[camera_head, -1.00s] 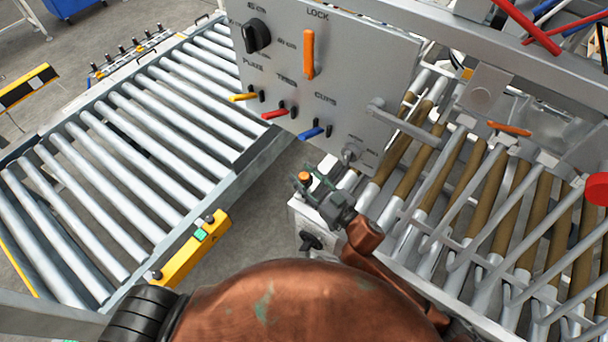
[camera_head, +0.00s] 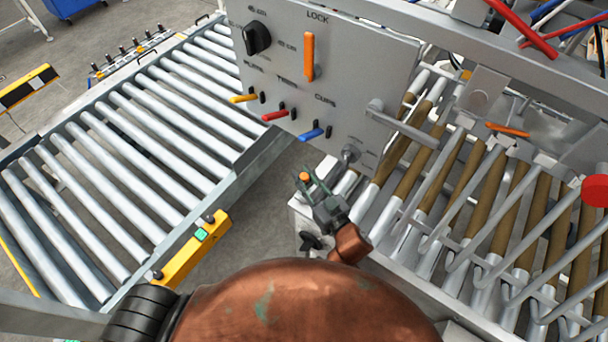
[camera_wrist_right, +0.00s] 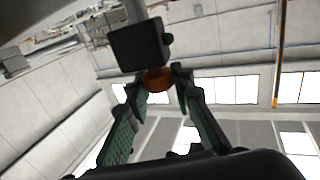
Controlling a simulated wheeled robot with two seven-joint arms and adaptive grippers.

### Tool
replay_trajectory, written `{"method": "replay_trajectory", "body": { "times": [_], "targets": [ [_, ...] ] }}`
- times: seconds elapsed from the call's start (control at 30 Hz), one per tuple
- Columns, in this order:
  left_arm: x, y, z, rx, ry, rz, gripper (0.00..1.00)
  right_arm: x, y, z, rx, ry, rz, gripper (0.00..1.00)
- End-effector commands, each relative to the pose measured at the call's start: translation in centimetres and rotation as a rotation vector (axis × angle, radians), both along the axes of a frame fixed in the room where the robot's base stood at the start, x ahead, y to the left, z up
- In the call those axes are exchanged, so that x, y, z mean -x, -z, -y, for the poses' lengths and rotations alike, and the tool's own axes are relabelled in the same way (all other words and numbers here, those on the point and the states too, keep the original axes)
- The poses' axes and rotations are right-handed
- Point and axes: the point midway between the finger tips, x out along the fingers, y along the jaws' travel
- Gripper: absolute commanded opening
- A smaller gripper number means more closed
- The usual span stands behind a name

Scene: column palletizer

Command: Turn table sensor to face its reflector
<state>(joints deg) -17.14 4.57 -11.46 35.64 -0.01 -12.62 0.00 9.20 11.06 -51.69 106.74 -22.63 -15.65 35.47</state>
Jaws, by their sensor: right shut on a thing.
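The table sensor appears to be the small dark piece with an orange round end (camera_head: 304,176) at my right gripper's tips in the head view, below the panel. In the right wrist view a black box (camera_wrist_right: 139,46) hangs on a pale rod, with an orange round part (camera_wrist_right: 158,78) just under it. My right gripper (camera_head: 311,184) is shut on this sensor, its green-padded fingers (camera_wrist_right: 160,84) on either side of the orange part. The fingers hide some of it. I cannot pick out the reflector for certain. My left gripper is not in view.
A grey control panel (camera_head: 350,60) with levers and a knob stands just beyond the gripper. A roller conveyor (camera_head: 120,160) is on the left, with a yellow box (camera_head: 190,249) on its near edge. Brown-and-grey rollers with metal bars (camera_head: 470,190) fill the right. Grey floor shows between.

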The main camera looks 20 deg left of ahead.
Motion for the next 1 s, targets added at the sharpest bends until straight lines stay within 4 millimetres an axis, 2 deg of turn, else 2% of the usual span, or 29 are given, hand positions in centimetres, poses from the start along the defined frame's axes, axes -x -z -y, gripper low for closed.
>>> {"method": "replay_trajectory", "body": {
  "times": [0.3,0.67,0.7,0.93,1.0],
  "targets": [
    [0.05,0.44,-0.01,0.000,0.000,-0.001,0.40,0.05,-0.05,-0.08,-0.003,0.124,-0.001,0.00],
    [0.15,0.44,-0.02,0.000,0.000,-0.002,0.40,0.01,-0.11,-0.01,0.000,0.133,0.001,0.00],
    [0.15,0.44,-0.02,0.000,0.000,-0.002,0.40,0.01,-0.11,-0.01,0.000,0.133,0.001,0.23],
    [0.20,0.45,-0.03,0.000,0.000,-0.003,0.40,0.00,-0.07,0.01,0.001,0.133,0.001,0.39],
    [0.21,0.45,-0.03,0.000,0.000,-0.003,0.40,-0.01,-0.06,0.02,0.001,0.133,0.001,0.40]
  ]
}}
